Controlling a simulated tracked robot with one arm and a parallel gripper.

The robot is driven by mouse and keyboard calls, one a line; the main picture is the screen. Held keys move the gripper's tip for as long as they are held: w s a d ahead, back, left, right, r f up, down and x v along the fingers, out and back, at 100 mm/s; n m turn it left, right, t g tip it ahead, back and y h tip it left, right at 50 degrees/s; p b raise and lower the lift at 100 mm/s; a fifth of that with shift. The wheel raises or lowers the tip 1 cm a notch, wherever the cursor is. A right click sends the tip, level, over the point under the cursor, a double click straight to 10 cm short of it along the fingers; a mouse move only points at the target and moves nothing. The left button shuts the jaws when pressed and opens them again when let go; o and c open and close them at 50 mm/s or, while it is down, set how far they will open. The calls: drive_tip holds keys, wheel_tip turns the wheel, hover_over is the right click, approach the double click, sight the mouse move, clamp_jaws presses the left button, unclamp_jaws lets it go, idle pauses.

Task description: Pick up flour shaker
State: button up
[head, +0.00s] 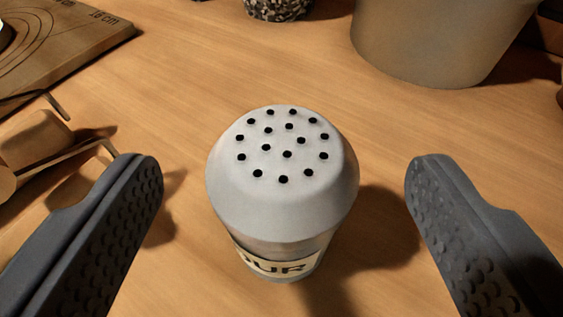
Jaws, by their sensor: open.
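The flour shaker (283,200) stands upright on the wooden counter in the middle of the head view. It is grey, with a domed top full of black holes and a pale label that reads "UR" where it shows. My gripper (284,175) is open, with one dark, studded finger on each side of the shaker. Clear gaps show between the shaker and both fingers. The lower part of the shaker is mostly hidden beneath its wide top.
A wooden board (70,40) with circle markings lies at the top left. Wooden items (35,140) lie close to the left finger. A large grey-brown pot (435,40) and a speckled object (278,8) stand at the back. The counter (200,70) behind the shaker is clear.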

sight(282, 139)
drive_tip(key=shift+x, duration=2.7)
drive_tip(key=shift+f, duration=0.1)
drive_tip(key=shift+c, duration=0.3)
drive_tip(key=c, duration=1.1)
